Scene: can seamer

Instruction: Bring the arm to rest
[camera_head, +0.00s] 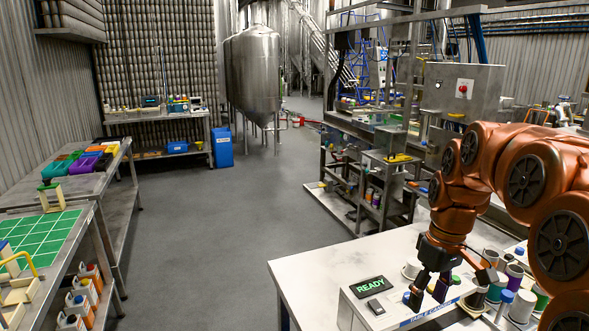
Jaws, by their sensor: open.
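My orange arm (462,200) comes in from the right edge and bends down over the can seamer. My gripper (428,291) hangs at its end with dark fingers pointing down, apart from each other. It is just above or in front of the white seamer unit (350,312); whether it touches anything I cannot tell. I see nothing clearly held between the fingers. A dark sign reading READY (370,287) lies on the seamer to the left of the gripper.
Several cans and spools (520,308) stand close to the right of the gripper. The white table (300,270) is bare at its left. A green gridded mat (42,238) lies on the left bench. The grey floor (220,220) between is clear. A control box (462,92) stands behind the arm.

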